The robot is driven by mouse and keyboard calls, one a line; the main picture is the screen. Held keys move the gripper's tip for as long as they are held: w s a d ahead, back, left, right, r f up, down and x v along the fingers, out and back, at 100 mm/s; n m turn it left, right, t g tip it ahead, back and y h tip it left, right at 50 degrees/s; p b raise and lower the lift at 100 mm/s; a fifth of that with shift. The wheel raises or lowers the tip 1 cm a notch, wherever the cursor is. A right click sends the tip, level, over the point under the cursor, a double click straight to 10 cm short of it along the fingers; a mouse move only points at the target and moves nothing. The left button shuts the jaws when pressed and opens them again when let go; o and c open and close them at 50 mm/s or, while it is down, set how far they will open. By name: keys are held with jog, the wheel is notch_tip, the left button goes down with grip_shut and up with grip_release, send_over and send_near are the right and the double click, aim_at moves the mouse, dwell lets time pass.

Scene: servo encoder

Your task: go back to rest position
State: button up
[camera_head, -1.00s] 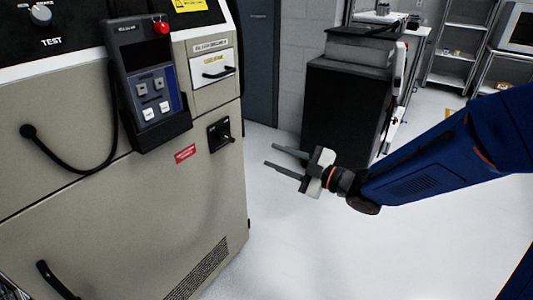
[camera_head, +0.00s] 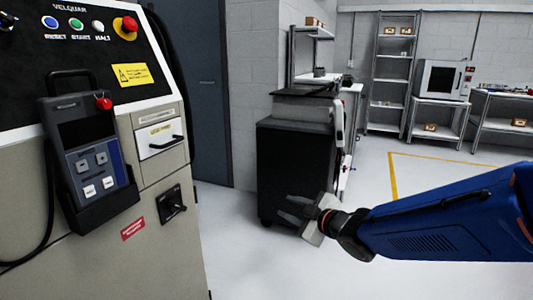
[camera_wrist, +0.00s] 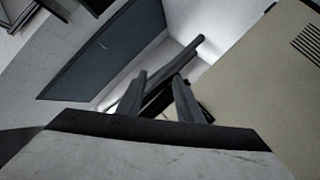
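My gripper (camera_head: 284,206) is at the end of my blue arm, right of centre in the head view, in front of a dark cabinet (camera_head: 292,165). Its two fingers stand apart with no object visible between them in the head view. In the wrist view the fingers (camera_wrist: 160,88) show with a gap, and a dark bar (camera_wrist: 178,66) appears behind them; I cannot tell what it is. The beige machine (camera_head: 165,255) is to the left, apart from the gripper. Its black rotary switch (camera_head: 172,205) and drawer (camera_head: 160,142) face the room.
A pendant (camera_head: 90,160) with a red button hangs on the machine. A grey-blue door (camera_head: 205,90) is behind it. Shelving (camera_head: 392,75) and a bench with an oven (camera_head: 443,80) stand at the back right. The floor (camera_head: 250,265) between machine and arm is clear.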

jog(key=s+d+m+g+h, duration=0.1)
jog(key=s+d+m+h, duration=0.3)
jog(key=d, duration=0.5)
jog(key=s+d+m+h, duration=0.3)
jog(key=s+d+m, duration=0.1)
jog(key=d, duration=0.4)
jog(key=s+d+f+m+g, duration=0.1)
jog(key=s+m+g, duration=0.1)
jog(key=s, duration=0.5)
jog(key=s+d+f+m+g, duration=0.2)
jog(key=s, duration=0.4)
jog(key=s+d+f+m+g+h, duration=0.1)
jog(key=s+d+m+g, duration=0.1)
jog(key=s, duration=0.5)
jog(key=shift+s+d+f+m, duration=0.25)
jog(key=shift+s+m, duration=0.1)
jog(key=shift+m, duration=0.15)
